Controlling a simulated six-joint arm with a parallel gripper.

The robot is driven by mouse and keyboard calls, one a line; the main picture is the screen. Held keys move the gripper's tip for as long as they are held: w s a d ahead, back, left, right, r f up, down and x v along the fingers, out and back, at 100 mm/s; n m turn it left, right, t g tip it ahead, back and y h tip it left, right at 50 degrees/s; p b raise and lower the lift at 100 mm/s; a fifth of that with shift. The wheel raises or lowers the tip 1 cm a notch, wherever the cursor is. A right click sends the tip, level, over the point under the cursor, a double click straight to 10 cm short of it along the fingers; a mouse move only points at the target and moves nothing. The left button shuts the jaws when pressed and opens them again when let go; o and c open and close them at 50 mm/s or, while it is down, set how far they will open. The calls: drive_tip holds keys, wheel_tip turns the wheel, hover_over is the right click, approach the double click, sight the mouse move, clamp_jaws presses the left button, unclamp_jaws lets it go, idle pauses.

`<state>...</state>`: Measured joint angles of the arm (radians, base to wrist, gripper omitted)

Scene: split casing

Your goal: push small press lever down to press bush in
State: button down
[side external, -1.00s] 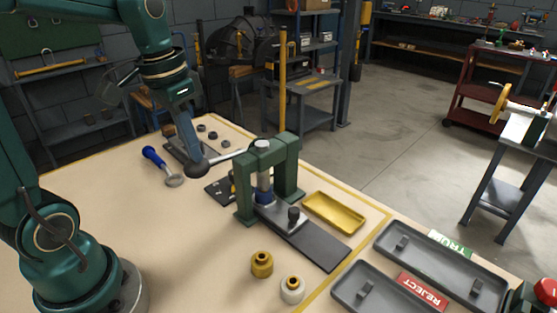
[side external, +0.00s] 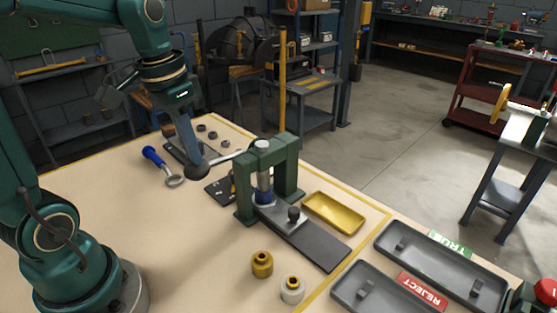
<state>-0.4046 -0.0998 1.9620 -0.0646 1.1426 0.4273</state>
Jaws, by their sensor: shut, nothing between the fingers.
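The small green press (side external: 287,165) stands on the bench, with a silver ram (side external: 263,178) over a blue part (side external: 263,195) on its base. Whether the blue part is the bush, and how deep it sits, I cannot tell. The press lever (side external: 226,157) runs left from the top of the press, tilted down to a dark ball knob (side external: 197,172). My gripper (side external: 195,158) is shut and empty, pointing down, with its tips at the knob from above. They appear to touch it.
A blue-handled tool (side external: 154,157) lies left of the knob, with several dark rings (side external: 212,135) behind. A yellow tray (side external: 334,212) is right of the press. A brass bush (side external: 262,264) and a pale one (side external: 292,289) stand in front. Grey trays (side external: 441,268) lie at right.

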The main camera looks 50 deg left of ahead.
wheel_tip(320, 180, up, 11)
idle(1.2)
drive_tip(key=shift+d, duration=0.1)
drive_tip(key=s+d+f+m+t, duration=0.1)
drive_tip(key=s+d+f+m, duration=0.1)
drive_tip(key=s+d, duration=0.35)
wheel_tip(320, 180, down, 9)
drive_tip(key=s+d+n+t, duration=0.1)
drive_tip(key=d+n+t, duration=0.1)
drive_tip(key=shift+f+t, duration=0.2)
drive_tip(key=shift+t, duration=0.2)
